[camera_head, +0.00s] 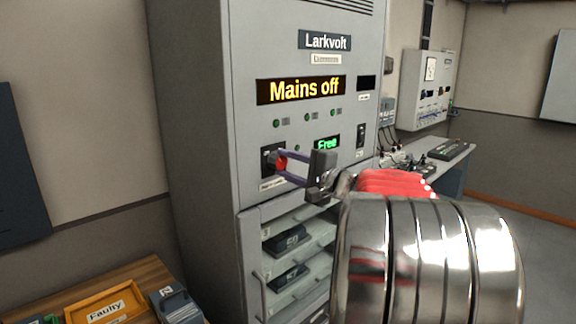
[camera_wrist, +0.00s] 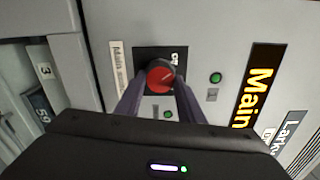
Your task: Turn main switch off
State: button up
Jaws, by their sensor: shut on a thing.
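The main switch (camera_head: 281,160) is a red rotary knob on a black plate on the front of the grey Larkvolt cabinet (camera_head: 195,120). In the wrist view the red knob (camera_wrist: 160,77) lies between the fingertips. My gripper (camera_head: 284,163) reaches in from the right, and its two purple fingers are shut on the knob from either side. The amber display (camera_head: 300,89) above reads "Mains off". A label (camera_wrist: 118,68) beside the plate is partly legible as "Main". The fingers hide part of the plate.
Below is an open bay with dark modules (camera_head: 288,239). A wooden bench holds an orange "Faulty" tray (camera_head: 75,314) at lower left. A side table with equipment (camera_head: 449,151) stands at right.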

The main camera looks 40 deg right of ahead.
jog(key=shift+a+f+n, duration=0.1)
jog(key=shift+f+n, duration=0.05)
jog(key=shift+n, duration=0.75)
jog(key=o, duration=1.1)
jog(key=shift+c, duration=0.2)
jog(key=shift+s, duration=0.15)
jog(key=s, duration=1.3)
jog(key=shift+s+d, duration=0.2)
jog(key=shift+s, duration=0.05)
